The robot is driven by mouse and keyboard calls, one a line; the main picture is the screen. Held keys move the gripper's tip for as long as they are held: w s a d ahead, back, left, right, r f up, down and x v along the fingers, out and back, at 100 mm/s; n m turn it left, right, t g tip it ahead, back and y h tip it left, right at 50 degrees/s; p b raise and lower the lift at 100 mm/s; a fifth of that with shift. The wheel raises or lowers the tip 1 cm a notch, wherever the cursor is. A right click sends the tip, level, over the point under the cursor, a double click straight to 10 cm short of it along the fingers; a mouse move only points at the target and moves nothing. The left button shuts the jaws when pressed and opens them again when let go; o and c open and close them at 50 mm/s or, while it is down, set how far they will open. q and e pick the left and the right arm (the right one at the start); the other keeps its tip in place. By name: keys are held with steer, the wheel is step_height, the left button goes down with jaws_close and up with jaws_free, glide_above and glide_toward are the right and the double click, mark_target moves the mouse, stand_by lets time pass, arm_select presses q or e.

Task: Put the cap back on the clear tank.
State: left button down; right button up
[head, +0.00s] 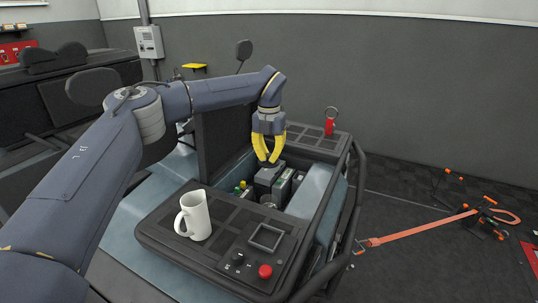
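My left gripper (268,161) has yellow fingers and points down into the open bay of the dark console. Its fingertips are close together just above a dark grey block (267,180). I cannot tell whether they hold anything. A small yellow cap (243,184) and a green cap (238,190) sit to the left of the block. A small greyish round top (269,200) is at the near end of the bay. I cannot make out for sure which part is the clear tank or where its own cap is. My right gripper is not in view.
A white mug (195,215) stands on the console's near panel, by a square frame (266,237) and a red button (265,271). A black tube rail (357,205) borders the right side. An orange strap (420,228) lies on the floor.

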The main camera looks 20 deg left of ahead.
arm_select(q)
step_height(320, 180, down, 17)
steer(key=w+m, duration=0.1)
steer(key=m, duration=0.4)
steer(key=shift+w+a, duration=0.2)
steer(key=shift+a, duration=0.05)
stand_by(0.4)
steer(key=shift+f, duration=0.15)
stand_by(2.6)
steer(key=c, duration=0.9)
jaws_free()
step_height(320, 180, up, 7)
stand_by(0.7)
